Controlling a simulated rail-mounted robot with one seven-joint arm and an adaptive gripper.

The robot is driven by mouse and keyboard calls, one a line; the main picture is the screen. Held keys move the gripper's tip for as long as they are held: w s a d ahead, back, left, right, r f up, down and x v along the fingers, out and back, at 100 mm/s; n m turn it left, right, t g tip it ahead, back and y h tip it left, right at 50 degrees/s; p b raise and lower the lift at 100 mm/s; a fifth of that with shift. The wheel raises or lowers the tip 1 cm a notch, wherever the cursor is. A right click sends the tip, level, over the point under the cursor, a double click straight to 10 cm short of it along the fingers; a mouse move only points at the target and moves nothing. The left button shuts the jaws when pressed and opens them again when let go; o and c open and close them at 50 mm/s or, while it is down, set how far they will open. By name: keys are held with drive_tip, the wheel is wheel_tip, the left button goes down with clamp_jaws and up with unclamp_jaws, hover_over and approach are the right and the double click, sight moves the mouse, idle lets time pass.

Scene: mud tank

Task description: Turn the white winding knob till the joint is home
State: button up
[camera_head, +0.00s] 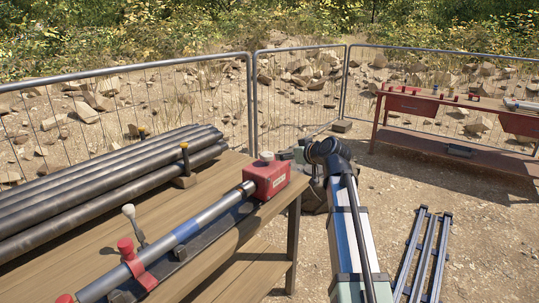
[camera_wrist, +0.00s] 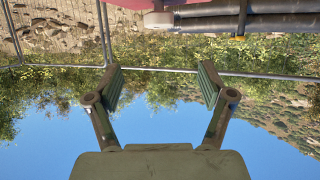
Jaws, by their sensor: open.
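The white winding knob (camera_head: 266,156) sits on top of a red box (camera_head: 268,178) at the end of the wooden bench. A silver rod with a blue band (camera_head: 187,229) runs along the bench to the box; the joint itself is too small to judge. In the wrist view, which looks upside down, the white knob (camera_wrist: 158,19) hangs under the red box (camera_wrist: 128,3) at the top edge. In the head view my arm reaches behind the box's right side, and the fingers are not clear.
Dark pipes (camera_head: 105,175) lie stacked on the bench (camera_head: 225,176) behind the rod. A red clamp (camera_head: 132,262) and a pale-knobbed lever (camera_head: 131,218) stand near the rod. A wire fence (camera_head: 200,100) closes the back. Another bench (camera_head: 440,155) stands right, with rails (camera_head: 420,250) on the ground.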

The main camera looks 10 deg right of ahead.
sight(268, 154)
drive_tip(key=x, duration=1.6)
drive_tip(key=shift+w+f, duration=0.1)
drive_tip(key=c, duration=1.2)
